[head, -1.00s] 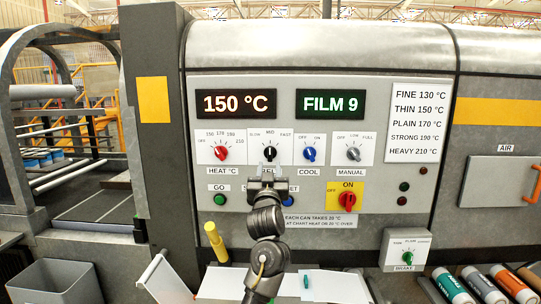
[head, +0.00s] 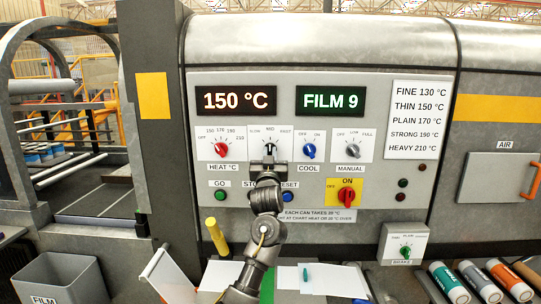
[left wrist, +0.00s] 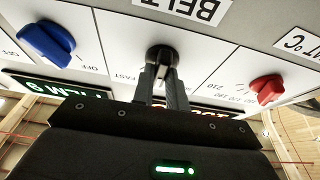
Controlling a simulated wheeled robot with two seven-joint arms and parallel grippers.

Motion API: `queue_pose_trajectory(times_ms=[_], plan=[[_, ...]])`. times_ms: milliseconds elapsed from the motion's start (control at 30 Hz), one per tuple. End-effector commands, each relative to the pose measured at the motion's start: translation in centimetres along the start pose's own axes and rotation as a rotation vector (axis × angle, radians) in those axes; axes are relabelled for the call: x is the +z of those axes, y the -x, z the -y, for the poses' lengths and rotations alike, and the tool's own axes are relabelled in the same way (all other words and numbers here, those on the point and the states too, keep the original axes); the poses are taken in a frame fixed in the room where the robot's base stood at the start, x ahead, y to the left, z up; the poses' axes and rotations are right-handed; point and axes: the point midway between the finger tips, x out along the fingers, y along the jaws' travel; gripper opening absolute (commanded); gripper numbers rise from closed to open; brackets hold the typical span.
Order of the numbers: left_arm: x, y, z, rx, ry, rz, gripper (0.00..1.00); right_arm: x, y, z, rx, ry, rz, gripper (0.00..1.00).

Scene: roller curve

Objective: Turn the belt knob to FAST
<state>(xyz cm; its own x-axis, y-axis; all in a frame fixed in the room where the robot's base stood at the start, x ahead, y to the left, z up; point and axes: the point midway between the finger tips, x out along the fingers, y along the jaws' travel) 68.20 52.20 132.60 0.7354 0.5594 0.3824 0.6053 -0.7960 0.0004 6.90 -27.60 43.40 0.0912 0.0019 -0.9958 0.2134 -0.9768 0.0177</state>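The belt knob (head: 269,149) is black and sits on a white plate marked SLOW, MID and FAST, between the red heat knob and the blue cool knob. Its pointer stands upright, toward MID. My left gripper (head: 268,165) is at the knob from below and covers the BELT label in the head view. In the left wrist view, which is upside down, the black knob (left wrist: 161,55) is at the tips of my left gripper (left wrist: 161,76). The two fingers are close together, one on each side of the knob's handle; whether they press on it I cannot tell. My right gripper is out of view.
The red heat knob (head: 221,150) and blue cool knob (head: 309,151) flank it closely. A grey manual knob (head: 353,151) is farther right. Below are a green GO button (head: 221,194) and a red ON switch (head: 346,195). Displays read 150 °C and FILM 9.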

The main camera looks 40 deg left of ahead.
Motion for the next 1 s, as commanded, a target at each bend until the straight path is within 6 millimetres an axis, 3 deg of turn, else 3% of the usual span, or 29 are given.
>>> queue_pose_trajectory(times_ms=[467, 1000], plan=[[-0.2, -0.1, 0.0, 0.033, -0.077, -0.001, 0.0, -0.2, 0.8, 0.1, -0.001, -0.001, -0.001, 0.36], [-0.3, -0.1, 0.2, 0.189, -0.457, -0.001, 0.0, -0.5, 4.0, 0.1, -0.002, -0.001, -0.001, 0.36]])
